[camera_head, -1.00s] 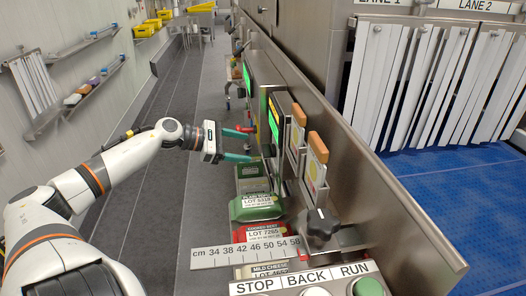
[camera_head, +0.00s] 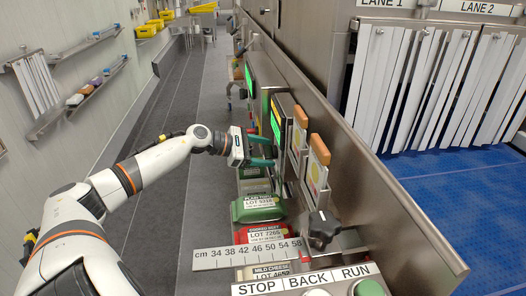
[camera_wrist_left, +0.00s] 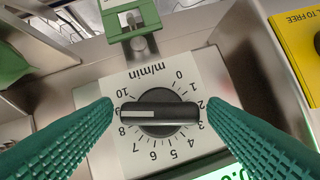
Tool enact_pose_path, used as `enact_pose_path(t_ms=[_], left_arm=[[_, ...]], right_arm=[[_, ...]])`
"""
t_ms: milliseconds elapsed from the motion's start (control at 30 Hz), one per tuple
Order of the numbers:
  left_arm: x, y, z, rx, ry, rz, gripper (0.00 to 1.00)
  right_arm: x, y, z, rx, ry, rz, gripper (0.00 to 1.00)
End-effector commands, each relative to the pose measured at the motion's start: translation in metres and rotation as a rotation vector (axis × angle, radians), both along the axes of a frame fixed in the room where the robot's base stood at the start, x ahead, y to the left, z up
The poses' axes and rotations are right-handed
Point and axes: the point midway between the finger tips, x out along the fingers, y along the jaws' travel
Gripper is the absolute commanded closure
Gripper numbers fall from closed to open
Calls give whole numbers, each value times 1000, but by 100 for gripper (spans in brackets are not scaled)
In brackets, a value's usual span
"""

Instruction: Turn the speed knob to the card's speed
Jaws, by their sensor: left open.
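The speed knob (camera_wrist_left: 160,113) is black with a white pointer line, on a pale dial plate (camera_wrist_left: 185,72) marked m/min from 0 to 10. The pointer line lies level toward the left, between the 10 and the 8, near 9. My left gripper (camera_head: 268,150) is open at the far wall panel; its green fingers (camera_wrist_left: 160,107) stand on either side of the knob in the left wrist view, with gaps to it. Two cards with orange tops (camera_head: 299,131) (camera_head: 319,165) stand on the wall; their writing is too small to read. My right gripper is out of view.
Green display screens (camera_head: 276,124) sit beside the cards. Labelled packs (camera_head: 257,208) line the belt. A green latch (camera_wrist_left: 130,18) sits above the dial.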

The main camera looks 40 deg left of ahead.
Motion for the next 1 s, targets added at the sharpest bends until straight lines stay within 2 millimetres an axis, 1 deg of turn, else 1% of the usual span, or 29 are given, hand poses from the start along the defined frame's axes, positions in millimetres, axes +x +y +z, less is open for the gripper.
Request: enact_pose_path(t_ms=[133, 167, 400, 433, 767, 1000], left_arm=[[0, 0, 0, -1, 0, 0, 33], [0, 0, 0, -1, 0, 0, 34], [0, 0, 0, -1, 0, 0, 74], [0, 0, 0, -1, 0, 0, 77], [0, 1, 0, -41, 31, 0, 77], [2, 2, 0, -160, 123, 1, 77]], right_arm=[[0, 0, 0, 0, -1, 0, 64], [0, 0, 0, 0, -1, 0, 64], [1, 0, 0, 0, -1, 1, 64], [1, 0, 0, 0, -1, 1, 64], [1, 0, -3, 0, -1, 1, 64], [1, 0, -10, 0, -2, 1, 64]])
